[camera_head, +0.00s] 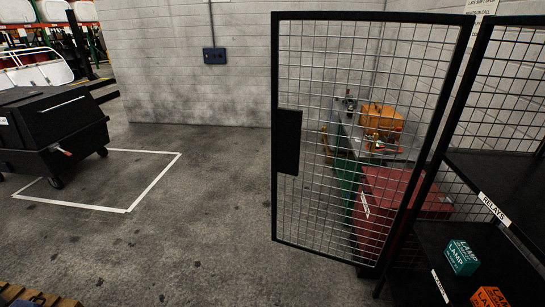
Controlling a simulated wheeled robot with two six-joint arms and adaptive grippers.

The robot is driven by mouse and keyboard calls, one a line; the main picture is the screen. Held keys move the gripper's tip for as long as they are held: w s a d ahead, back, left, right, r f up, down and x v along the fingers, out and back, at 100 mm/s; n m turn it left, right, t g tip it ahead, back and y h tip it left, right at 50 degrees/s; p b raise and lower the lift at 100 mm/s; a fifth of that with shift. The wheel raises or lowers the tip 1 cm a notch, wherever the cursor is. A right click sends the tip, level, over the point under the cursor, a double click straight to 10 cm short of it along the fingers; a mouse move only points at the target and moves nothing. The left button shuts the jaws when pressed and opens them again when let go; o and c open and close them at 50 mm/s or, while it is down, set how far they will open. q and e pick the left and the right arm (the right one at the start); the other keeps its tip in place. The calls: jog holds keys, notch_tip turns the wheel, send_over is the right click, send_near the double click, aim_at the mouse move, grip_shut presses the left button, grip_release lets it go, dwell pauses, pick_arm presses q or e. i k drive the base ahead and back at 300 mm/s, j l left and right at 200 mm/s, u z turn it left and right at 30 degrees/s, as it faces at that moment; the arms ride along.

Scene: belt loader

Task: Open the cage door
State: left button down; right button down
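The cage door (287,140), a black frame with wire mesh and a solid dark plate on its left edge, fills the middle right of the head view. Its right edge meets the cage's dark post (440,145). Its left edge is free, with no post beside it. The door stands swung out to the left of the cage (516,160), and the shelves show without mesh in front of them. Neither of my grippers is in view.
The shelves hold a green lamp box (462,257) and an orange box (490,297). Behind the door mesh are a red chest (385,195) and an orange machine (380,120). A black cart (50,130) stands at left. The floor between is clear.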

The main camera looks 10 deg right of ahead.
aim_at(286, 124)
jog(key=i+j+u, duration=0.4)
jog(key=i, duration=0.3)
jog(key=i+u, duration=0.4)
jog(key=i, duration=0.3)
jog(key=i+j+z, duration=0.1)
jog(key=i+z, duration=0.15)
jog(key=i, duration=0.25)
jog(key=i+j+z, duration=0.25)
jog(key=i, duration=0.2)
jog(key=i+j+z, duration=0.25)
jog(key=i, duration=0.25)
